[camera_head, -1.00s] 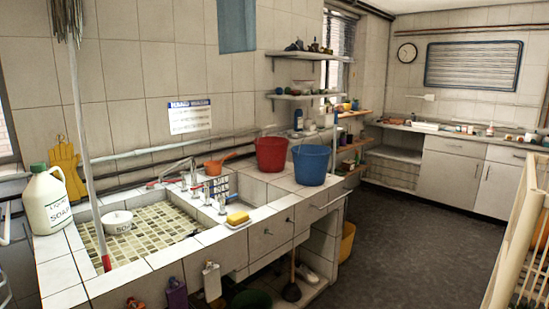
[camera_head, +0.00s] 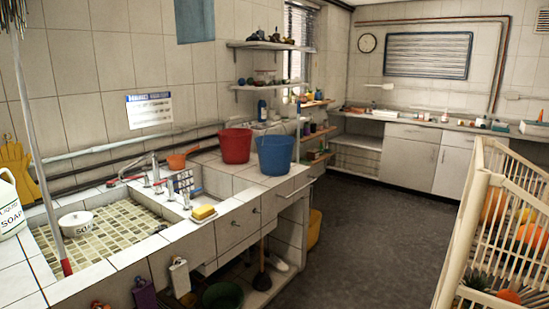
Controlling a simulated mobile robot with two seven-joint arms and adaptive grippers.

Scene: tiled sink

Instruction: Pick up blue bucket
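The blue bucket (camera_head: 275,155) stands upright on the right end of the tiled sink counter (camera_head: 228,212). A red bucket (camera_head: 235,146) stands close beside it on the left, nearer the wall. Neither of my grippers shows in the head view, so whether they are open or shut is not visible.
A mop handle (camera_head: 41,150), soap jug (camera_head: 9,208) and yellow sponge (camera_head: 203,212) are at the sink. An orange pan (camera_head: 180,160) lies behind the taps. A cream slatted crib (camera_head: 490,215) stands at the right. The dark floor (camera_head: 370,215) between is clear.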

